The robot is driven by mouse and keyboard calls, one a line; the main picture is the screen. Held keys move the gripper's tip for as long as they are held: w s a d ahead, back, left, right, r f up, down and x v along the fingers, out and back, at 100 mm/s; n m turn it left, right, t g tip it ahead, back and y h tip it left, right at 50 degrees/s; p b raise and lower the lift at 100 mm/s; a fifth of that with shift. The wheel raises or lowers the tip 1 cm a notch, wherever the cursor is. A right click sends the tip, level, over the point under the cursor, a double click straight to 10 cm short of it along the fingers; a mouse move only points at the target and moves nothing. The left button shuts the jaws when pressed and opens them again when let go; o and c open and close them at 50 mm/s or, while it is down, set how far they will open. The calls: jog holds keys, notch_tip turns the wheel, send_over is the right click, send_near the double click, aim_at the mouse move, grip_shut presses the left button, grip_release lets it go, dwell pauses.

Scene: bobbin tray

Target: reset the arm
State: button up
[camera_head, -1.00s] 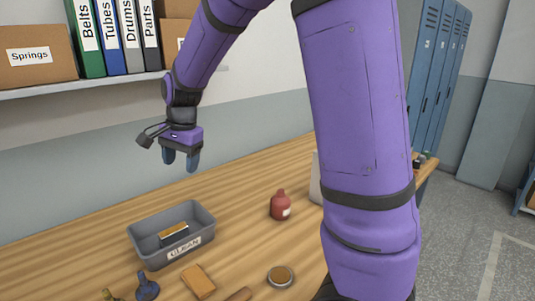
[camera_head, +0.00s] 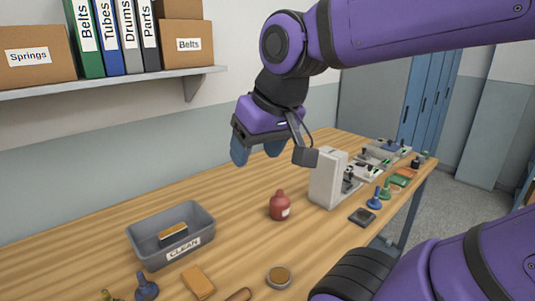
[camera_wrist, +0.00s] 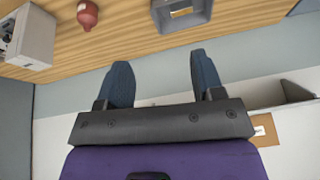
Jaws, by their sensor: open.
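My gripper (camera_head: 257,152) is at the end of my purple arm, raised above the wooden table (camera_head: 110,232) in the head view. Its two blue-grey fingers are apart with nothing between them. They also show spread and empty in the wrist view (camera_wrist: 161,78). In the head view the gripper is above and behind the red bottle (camera_head: 279,206), touching nothing. The upper arm links cross the top right of the head view.
A grey bin labelled CLEAN (camera_head: 132,246) holds a small box-like item (camera_head: 173,235). A white machine (camera_head: 327,178) stands right of the bottle. Several small items lie along the table's right end and front. A shelf (camera_head: 120,81) with boxes and binders hangs at the back left.

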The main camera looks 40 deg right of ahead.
jog(key=shift+s+d+f+n, duration=0.15)
jog(key=shift+s+n, duration=0.35)
jog(key=shift+s, duration=0.75)
dwell(0.3)
